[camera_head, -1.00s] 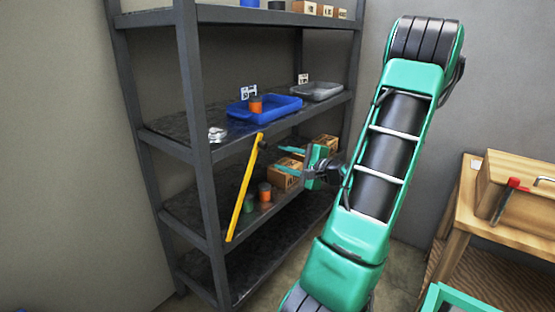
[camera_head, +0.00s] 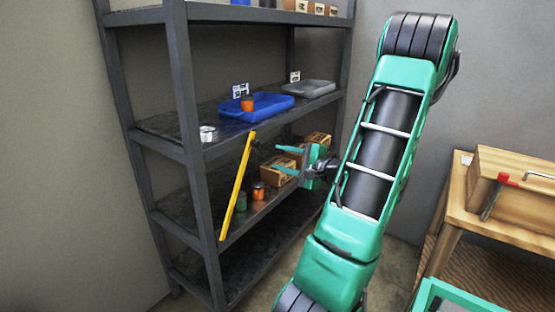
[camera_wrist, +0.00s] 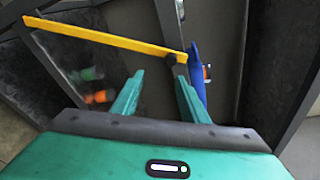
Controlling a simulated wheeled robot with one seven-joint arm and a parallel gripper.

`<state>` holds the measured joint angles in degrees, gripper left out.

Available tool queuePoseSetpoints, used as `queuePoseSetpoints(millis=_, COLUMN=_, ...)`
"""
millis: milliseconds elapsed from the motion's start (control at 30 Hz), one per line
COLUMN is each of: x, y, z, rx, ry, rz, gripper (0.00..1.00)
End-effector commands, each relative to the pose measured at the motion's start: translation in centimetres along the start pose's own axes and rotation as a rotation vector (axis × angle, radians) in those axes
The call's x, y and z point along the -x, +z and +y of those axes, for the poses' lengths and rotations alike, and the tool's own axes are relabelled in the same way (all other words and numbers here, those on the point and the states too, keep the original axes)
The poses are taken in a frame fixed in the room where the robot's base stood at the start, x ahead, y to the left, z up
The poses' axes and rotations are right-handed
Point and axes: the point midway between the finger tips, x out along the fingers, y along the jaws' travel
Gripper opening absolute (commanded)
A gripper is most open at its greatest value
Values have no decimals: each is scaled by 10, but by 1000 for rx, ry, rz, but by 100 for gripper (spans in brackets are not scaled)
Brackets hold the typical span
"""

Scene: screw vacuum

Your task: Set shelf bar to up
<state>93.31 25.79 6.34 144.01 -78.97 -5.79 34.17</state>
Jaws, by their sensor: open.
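The yellow shelf bar (camera_head: 237,187) hangs slanted across the front of the shelf in the head view. Its upper end is near the middle shelf's edge, and its lower end reaches down to the left. In the wrist view the bar (camera_wrist: 105,37) runs across the top, with a dark knob or pivot (camera_wrist: 172,60) by its right end. My gripper (camera_head: 279,161) is open and empty, to the right of the bar's upper part in the head view. In the wrist view my gripper (camera_wrist: 158,97) has its fingertips just short of the bar, apparently not touching it.
The dark shelf rack (camera_head: 186,150) holds a blue tray (camera_head: 272,107), a grey tray (camera_head: 308,89), a metal can (camera_head: 207,134) and cardboard boxes (camera_head: 280,172). Green and orange cans (camera_head: 258,191) stand on the lower shelf behind the bar. A wooden bench (camera_head: 480,215) stands at the right.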

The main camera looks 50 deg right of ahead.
Motion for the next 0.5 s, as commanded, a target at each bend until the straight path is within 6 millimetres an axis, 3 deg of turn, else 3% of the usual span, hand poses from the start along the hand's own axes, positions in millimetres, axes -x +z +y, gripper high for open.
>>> queuePoseSetpoints(millis=300, x=48, y=-1, z=0, rx=1, ry=-1, rz=5, gripper=40)
queuePoseSetpoints(millis=500, x=62, y=0, z=1, rx=0, ry=1, rz=3, gripper=40)
